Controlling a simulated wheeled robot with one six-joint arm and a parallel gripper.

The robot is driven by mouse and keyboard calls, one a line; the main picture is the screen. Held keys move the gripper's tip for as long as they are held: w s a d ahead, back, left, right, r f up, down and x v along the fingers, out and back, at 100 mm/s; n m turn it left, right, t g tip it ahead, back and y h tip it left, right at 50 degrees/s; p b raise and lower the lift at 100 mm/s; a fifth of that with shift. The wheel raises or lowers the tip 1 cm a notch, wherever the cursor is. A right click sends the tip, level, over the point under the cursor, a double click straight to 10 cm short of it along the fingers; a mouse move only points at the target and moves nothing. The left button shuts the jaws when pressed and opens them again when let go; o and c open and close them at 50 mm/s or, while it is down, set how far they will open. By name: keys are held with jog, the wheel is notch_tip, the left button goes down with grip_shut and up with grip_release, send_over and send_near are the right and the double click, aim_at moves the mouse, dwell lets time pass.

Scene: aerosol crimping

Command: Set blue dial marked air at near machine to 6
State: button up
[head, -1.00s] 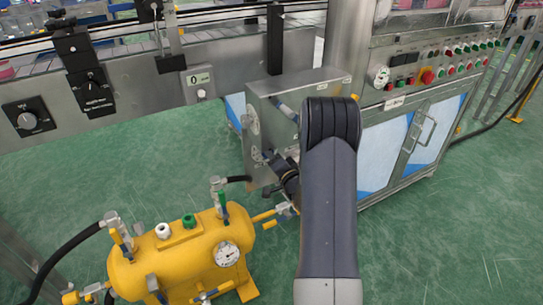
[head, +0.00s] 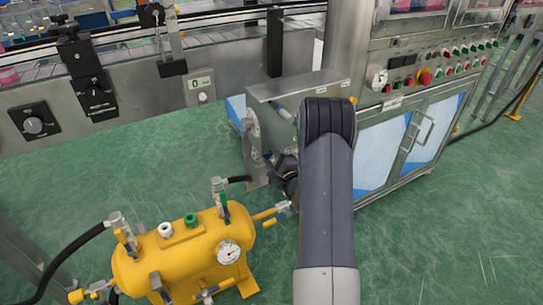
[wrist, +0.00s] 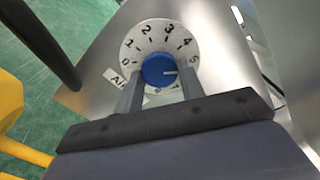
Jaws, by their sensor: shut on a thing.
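The blue dial (wrist: 157,69) sits on a round white scale plate (wrist: 134,53) with black numbers. A label partly reading "Air" (wrist: 115,79) is beside it. The dial's white pointer line points right and slightly down, just past the 5; the numbers at the lower right are partly hidden by a finger. My gripper (wrist: 161,79) is shut on the dial, one finger on each side. In the head view my gripper (head: 282,168) is at the side of the steel machine box (head: 262,122), partly hidden by my arm, and the dial cannot be made out.
A yellow tank (head: 185,248) with a gauge, valves and hoses stands at the lower left, close to the machine box. A conveyor (head: 130,85) with black dials runs behind. A cabinet with a button panel (head: 425,75) stands at the right. Green floor is open at the right.

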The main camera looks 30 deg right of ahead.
jog(key=m+p, duration=0.1)
jog(key=m, duration=0.4)
jog(key=shift+m, duration=0.3)
jog(key=shift+p, duration=0.3)
jog(key=o, duration=1)
jog(key=s+p, duration=0.1)
jog(key=s, duration=0.9)
jog(key=shift+s+d, duration=0.15)
jog(key=shift+s, duration=0.25)
jog(key=shift+w, duration=0.15)
